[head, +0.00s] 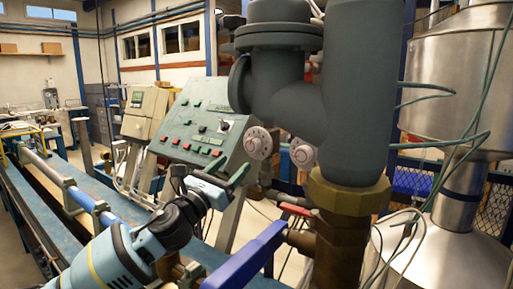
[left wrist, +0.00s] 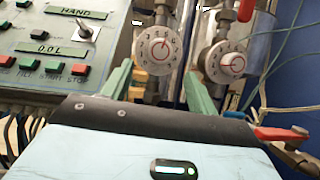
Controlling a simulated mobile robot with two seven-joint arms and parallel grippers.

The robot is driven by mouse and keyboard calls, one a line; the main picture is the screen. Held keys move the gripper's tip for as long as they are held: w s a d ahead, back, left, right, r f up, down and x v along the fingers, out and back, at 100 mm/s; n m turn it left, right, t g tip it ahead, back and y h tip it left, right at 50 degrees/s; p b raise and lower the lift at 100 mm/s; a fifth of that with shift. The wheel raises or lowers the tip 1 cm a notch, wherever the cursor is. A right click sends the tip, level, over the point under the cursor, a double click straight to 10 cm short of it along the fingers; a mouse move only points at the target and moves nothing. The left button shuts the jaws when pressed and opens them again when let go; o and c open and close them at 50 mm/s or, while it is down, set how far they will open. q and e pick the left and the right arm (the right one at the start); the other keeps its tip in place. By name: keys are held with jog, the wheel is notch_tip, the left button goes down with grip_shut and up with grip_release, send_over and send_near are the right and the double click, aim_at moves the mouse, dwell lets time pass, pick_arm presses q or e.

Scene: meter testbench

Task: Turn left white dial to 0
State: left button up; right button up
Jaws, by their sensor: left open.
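The left white dial (head: 259,143) is a round numbered knob beside the green control panel. In the head view my left gripper (head: 228,178) is below and left of that dial. My right gripper is not in view.
The control panel (head: 200,128) with buttons and a switch stands left of the dials. A thick grey pipe (head: 355,100) with a brass fitting (head: 345,195) rises close on the right. A blue lever (head: 245,256) and a red-handled valve (left wrist: 280,133) are near the gripper.

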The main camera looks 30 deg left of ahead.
aim_at(250, 146)
pick_arm(q)
jog(key=shift+p+x, duration=0.5)
jog(key=shift+x, duration=3.25)
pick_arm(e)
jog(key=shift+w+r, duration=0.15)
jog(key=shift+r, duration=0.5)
pick_arm(q)
jog(key=c, duration=1)
jog(key=shift+r, duration=0.1)
jog(key=shift+n, duration=0.3)
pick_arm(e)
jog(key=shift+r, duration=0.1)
